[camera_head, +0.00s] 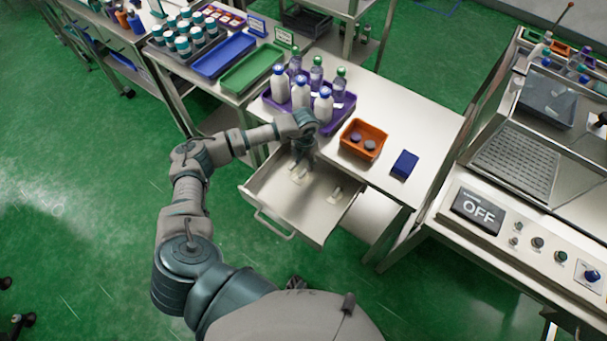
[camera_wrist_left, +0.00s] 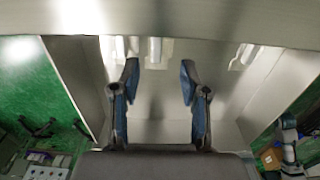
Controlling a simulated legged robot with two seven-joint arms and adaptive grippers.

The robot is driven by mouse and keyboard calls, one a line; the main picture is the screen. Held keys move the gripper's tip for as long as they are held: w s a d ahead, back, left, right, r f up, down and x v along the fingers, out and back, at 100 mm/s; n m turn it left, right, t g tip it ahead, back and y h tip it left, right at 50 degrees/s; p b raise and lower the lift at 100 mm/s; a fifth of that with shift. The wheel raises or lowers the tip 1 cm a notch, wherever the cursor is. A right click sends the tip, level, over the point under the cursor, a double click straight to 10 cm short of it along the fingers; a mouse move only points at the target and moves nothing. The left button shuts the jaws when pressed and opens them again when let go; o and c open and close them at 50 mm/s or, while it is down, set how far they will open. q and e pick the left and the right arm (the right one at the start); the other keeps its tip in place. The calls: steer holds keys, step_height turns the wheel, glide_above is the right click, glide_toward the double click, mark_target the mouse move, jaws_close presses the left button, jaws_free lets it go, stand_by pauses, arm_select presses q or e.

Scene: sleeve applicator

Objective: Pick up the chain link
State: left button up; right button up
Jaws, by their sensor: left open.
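An open metal drawer (camera_head: 312,218) sticks out from under the white table. Small pale pieces (camera_head: 298,174) lie in it near my gripper, and another pale piece (camera_head: 335,195) lies further right. I cannot make out which of them is the chain link. My left gripper (camera_head: 302,160) points down into the drawer's back part. In the left wrist view the gripper (camera_wrist_left: 160,75) is open and empty, with a whitish piece (camera_wrist_left: 154,52) just beyond and between its fingertips. Another piece (camera_wrist_left: 241,57) lies to the right. My right gripper is not in view.
Above the drawer, the table holds a purple tray (camera_head: 345,110) of bottles, an orange bin (camera_head: 363,139) and a dark blue box (camera_head: 404,164). The drawer's walls and the table's front edge are close to my left arm. A machine reading OFF (camera_head: 478,210) stands right.

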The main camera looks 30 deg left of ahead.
mark_target(302, 173)
arm_select(q)
steer(key=shift+a+f, duration=0.3)
steer(key=shift+f, duration=0.5)
steer(key=f, duration=0.5)
steer(key=shift+s+d, duration=0.2)
steer(key=shift+s, duration=0.05)
steer(key=shift+a, duration=0.25)
jaws_close()
